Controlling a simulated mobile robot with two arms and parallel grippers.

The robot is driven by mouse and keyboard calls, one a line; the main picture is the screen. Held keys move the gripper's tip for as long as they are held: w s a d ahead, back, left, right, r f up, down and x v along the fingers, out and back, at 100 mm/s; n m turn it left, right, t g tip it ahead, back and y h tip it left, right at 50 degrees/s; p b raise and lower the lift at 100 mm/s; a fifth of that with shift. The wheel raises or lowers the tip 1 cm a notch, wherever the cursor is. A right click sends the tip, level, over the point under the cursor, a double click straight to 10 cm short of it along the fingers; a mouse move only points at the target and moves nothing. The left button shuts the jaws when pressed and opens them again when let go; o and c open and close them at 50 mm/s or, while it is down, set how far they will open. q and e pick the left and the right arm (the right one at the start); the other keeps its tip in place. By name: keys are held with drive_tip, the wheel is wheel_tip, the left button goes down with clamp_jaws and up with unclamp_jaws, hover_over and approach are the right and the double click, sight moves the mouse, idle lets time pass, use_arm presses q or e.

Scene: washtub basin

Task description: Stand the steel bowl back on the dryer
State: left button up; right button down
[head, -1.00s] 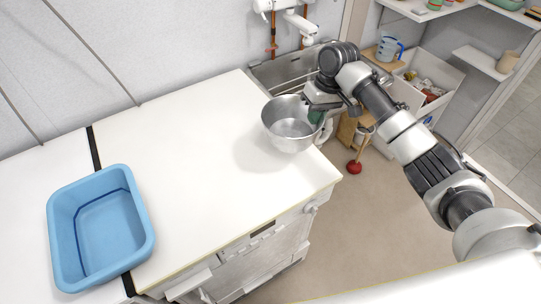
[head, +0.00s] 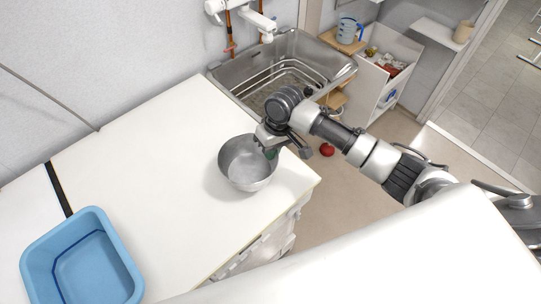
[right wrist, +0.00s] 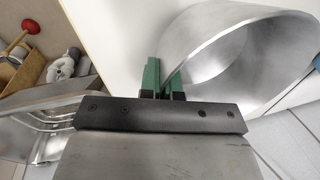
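The steel bowl (head: 238,172) is upright at the right part of the white top (head: 140,160), which I take to be the dryer's. A shadow falls on the top at its left; I cannot tell whether its base touches. My right gripper (head: 272,153) is at the bowl's right rim. In the right wrist view, the green fingertips (right wrist: 162,78) sit close together with the wall of the bowl (right wrist: 215,50) between them. The bowl looks empty. My left gripper is not in view.
A blue tub (head: 82,262) stands at the left on the white top. A steel sink (head: 275,80) lies beyond the far right edge. A red plunger (head: 327,150) stands on the floor past the right edge. The middle of the top is clear.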

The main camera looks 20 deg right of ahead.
drive_tip(key=shift+s+a+f, duration=0.1)
drive_tip(key=shift+s+f, duration=0.15)
drive_tip(key=shift+f, duration=0.45)
drive_tip(key=shift+d+p+x, duration=0.25)
drive_tip(key=shift+p+x, duration=0.25)
drive_tip(key=shift+x, duration=0.6)
drive_tip(key=shift+w+f, duration=0.1)
drive_tip(key=shift+f, duration=0.2)
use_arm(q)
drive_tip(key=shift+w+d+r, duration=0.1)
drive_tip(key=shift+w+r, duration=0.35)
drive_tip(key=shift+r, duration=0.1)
use_arm(e)
drive_tip(key=c, duration=1.8)
unclamp_jaws()
drive_tip(key=shift+f, duration=0.1)
drive_tip(key=o, duration=0.4)
drive_tip(key=shift+o, duration=0.2)
use_arm(q)
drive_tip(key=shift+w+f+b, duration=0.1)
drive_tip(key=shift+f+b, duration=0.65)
drive_tip(key=shift+b, duration=0.05)
use_arm(e)
drive_tip(key=v, duration=1.2)
